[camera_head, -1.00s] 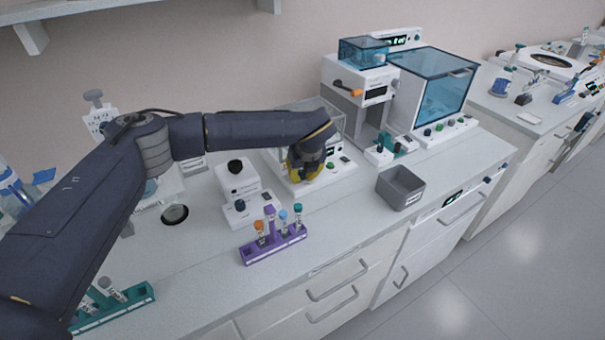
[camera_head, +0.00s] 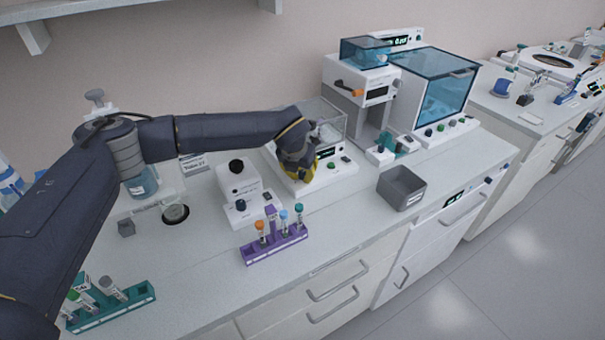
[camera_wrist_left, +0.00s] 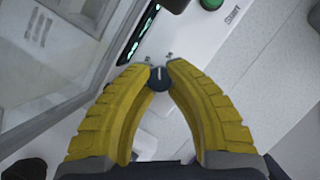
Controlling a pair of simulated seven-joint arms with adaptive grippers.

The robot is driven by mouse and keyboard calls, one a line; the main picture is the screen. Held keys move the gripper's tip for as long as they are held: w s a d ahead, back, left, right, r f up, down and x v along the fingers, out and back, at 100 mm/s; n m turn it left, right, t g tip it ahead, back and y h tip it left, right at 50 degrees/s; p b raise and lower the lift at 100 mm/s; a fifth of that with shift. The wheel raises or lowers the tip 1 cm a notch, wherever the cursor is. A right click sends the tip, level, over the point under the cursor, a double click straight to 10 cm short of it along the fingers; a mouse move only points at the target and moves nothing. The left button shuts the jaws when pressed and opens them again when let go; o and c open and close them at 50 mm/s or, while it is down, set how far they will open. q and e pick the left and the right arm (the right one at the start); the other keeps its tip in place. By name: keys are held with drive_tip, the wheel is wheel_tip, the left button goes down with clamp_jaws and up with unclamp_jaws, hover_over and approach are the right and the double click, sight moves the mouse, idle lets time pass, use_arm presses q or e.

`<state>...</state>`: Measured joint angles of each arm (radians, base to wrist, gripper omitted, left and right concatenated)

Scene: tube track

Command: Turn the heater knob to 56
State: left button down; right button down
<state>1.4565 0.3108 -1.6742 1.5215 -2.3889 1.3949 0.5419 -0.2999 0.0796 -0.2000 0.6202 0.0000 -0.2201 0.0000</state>
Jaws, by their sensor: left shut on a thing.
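The heater is a white box with a clear cover; its front panel (camera_wrist_left: 190,35) shows in the left wrist view. It also stands at the back middle of the bench in the head view (camera_head: 345,170). A small dark round knob (camera_wrist_left: 159,76) with a pale pointer line sits on that panel. My left gripper (camera_wrist_left: 159,74) has its yellow fingertips shut on the knob, one on each side. In the head view the left gripper (camera_head: 300,172) hides the knob. The heater's display (camera_wrist_left: 138,35) is seen at a slant and its number cannot be read. My right gripper is not in view.
A green START button (camera_wrist_left: 212,4) is beside the display. A small white device (camera_head: 240,190) stands left of the heater, and a purple tube rack (camera_head: 262,251) in front. A grey bin (camera_head: 400,188) stands to the right. A teal rack (camera_head: 110,308) is at the front left.

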use_arm(q)
drive_tip(key=shift+s+f, duration=0.1)
drive_tip(key=shift+s, duration=0.05)
idle(0.3)
drive_tip(key=c, duration=1.6)
unclamp_jaws()
drive_tip(key=o, duration=0.4)
drive_tip(key=shift+r, duration=0.25)
drive_tip(key=shift+v, duration=3.8)
drive_tip(key=shift+r, duration=0.1)
